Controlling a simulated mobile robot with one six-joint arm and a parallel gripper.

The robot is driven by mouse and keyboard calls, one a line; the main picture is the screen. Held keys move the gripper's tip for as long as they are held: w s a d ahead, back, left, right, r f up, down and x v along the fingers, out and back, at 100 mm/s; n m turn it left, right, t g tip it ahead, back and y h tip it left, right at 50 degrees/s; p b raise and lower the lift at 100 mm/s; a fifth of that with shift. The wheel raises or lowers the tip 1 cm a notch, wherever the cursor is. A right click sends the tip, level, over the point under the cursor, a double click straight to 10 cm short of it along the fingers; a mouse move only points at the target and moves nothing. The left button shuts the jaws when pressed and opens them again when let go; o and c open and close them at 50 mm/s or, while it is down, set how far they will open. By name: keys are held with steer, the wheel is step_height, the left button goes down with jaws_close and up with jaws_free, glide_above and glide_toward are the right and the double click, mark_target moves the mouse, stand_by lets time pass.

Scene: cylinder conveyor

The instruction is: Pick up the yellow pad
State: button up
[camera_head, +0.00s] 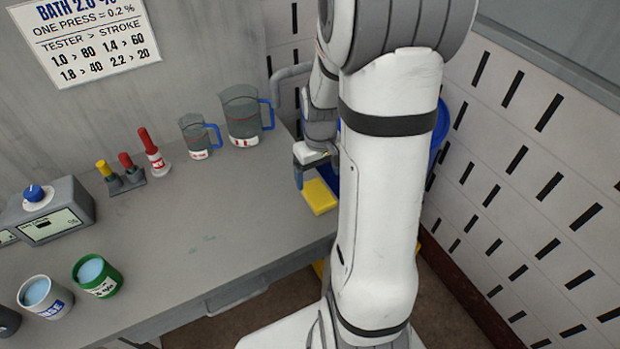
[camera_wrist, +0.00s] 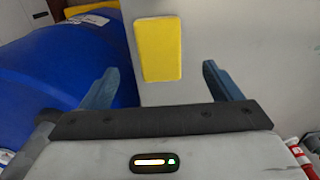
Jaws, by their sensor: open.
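The yellow pad (camera_head: 319,197) lies flat on the grey bench near its right end, in the head view. It also shows in the wrist view (camera_wrist: 159,50), ahead of the fingers and roughly between their lines. My gripper (camera_wrist: 157,85) is open and empty, its two blue-grey fingers spread wide. In the head view my gripper (camera_head: 308,178) hangs just behind and left of the pad, partly hidden by my arm. No finger is seen touching the pad.
A blue container (camera_wrist: 70,70) stands beside the bench end. Two jugs with blue handles (camera_head: 245,115) (camera_head: 198,137) stand at the back of the bench. Red and yellow topped items (camera_head: 120,175), a grey device (camera_head: 50,212) and cups (camera_head: 97,275) are farther left. The middle bench is clear.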

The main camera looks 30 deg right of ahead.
mark_target(319, 194)
steer(key=shift+w+d+f+p, duration=0.1)
steer(key=shift+f+p, duration=0.5)
steer(key=shift+f, duration=3.5)
steer(key=shift+c, duration=0.6)
steer(key=c, duration=1)
step_height(319, 194, up, 10)
steer(key=shift+r+b, duration=0.1)
steer(key=shift+b, duration=0.35)
steer(key=shift+c, duration=0.2)
